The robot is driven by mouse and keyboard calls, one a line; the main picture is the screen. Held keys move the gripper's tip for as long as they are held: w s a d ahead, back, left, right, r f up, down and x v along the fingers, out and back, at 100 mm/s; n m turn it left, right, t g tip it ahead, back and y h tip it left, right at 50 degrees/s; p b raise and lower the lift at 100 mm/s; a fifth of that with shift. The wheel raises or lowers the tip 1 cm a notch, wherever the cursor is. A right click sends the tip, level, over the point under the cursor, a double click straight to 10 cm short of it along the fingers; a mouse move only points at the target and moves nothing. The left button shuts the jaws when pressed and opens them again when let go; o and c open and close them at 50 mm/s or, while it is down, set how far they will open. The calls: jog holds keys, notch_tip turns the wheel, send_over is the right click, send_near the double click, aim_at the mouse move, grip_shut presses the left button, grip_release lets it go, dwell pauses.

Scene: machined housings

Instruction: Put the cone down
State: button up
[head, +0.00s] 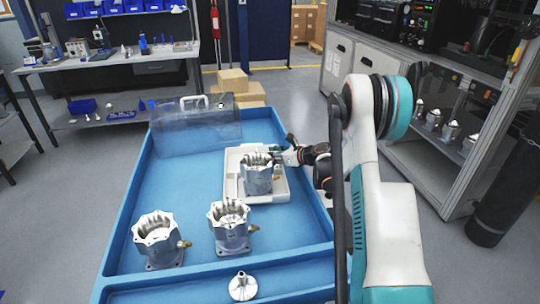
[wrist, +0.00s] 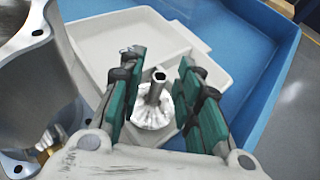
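A metal cone (wrist: 152,112) with a round flared base and a hollow stem stands stem up in the white tray (wrist: 95,35), seen in the wrist view. My gripper (wrist: 158,66) has its green fingers spread on both sides of the stem, with a visible gap on each side. In the head view, my gripper (head: 283,152) is at the back right of the white tray (head: 280,196), behind a housing (head: 257,178); the cone there is hidden. Another cone-like part (head: 243,287) lies in the front compartment of the blue tray.
Two more open housings (head: 158,241) and (head: 230,228) stand on the blue tray (head: 185,190). A clear box (head: 195,125) stands at its back left. In the wrist view, a housing (wrist: 35,90) is close on the left.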

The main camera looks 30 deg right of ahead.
jog(key=p+v, duration=0.3)
jog(key=v, duration=0.8)
jog(key=shift+p, duration=0.3)
